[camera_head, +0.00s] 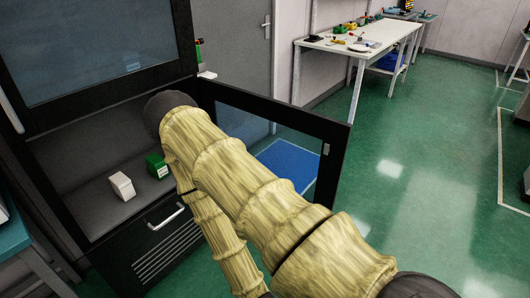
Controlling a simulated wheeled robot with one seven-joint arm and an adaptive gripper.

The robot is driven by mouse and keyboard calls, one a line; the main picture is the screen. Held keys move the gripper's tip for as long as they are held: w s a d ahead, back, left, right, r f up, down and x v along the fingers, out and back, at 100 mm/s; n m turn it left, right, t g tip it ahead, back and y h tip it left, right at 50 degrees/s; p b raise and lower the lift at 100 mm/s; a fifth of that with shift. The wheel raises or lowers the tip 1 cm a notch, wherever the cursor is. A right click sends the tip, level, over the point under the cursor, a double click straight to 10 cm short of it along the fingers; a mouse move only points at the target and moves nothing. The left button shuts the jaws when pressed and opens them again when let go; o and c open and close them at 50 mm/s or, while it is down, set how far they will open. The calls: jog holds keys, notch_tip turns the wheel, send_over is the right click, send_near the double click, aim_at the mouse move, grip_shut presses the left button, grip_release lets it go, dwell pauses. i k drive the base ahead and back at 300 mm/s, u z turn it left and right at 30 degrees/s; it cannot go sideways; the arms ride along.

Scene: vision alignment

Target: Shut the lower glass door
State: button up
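The lower glass door (338,150) has a black frame and a clear pane. It stands open, swung out to the right from the dark cabinet. My arm, in a pale yellow sleeve, crosses in front of the door and hides its lower left part. Whether the arm touches the door I cannot tell. The arm bends at a dark joint near the cabinet opening, and its other part runs down out of the bottom edge. My gripper is not in view. The open compartment (85,160) shows a white box (121,186) and a green box (156,165) on its floor.
The upper glass door (90,45) looks shut. A drawer front with a handle (166,216) lies below the compartment. A white workbench (375,36) with small items stands at the back. A blue mat (288,166) lies behind the door.

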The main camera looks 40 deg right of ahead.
aim_at(336, 132)
jog(key=z, duration=2.6)
jog(key=i, duration=2.95)
jog(key=u, duration=3.4)
